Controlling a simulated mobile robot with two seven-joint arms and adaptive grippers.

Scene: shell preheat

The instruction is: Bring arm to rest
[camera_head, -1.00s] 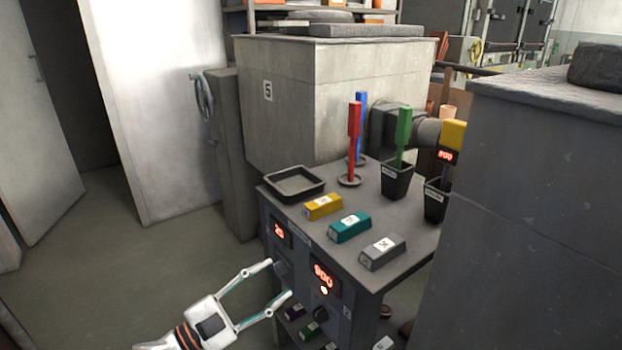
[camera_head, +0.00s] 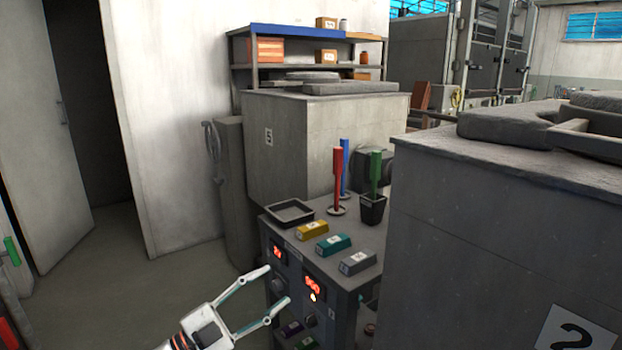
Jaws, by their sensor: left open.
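My left gripper (camera_head: 277,284) is at the lower middle of the head view, fingers apart and empty. It is in front of the control cart (camera_head: 344,282), near the panel with two red displays; I cannot tell whether it touches the panel. My right gripper does not show. On the cart top lie a yellow block (camera_head: 312,229), a teal block (camera_head: 333,244) and a grey block (camera_head: 357,263). A black tray (camera_head: 289,213) is at the back left corner of the top.
A red-handled tool (camera_head: 337,180), a blue-handled one (camera_head: 345,160) and a green-handled one (camera_head: 375,170) stand on the cart. The furnace marked 5 (camera_head: 330,140) is behind. A large grey block marked 2 (camera_head: 480,240) fills the right. The floor (camera_head: 150,290) at left is clear.

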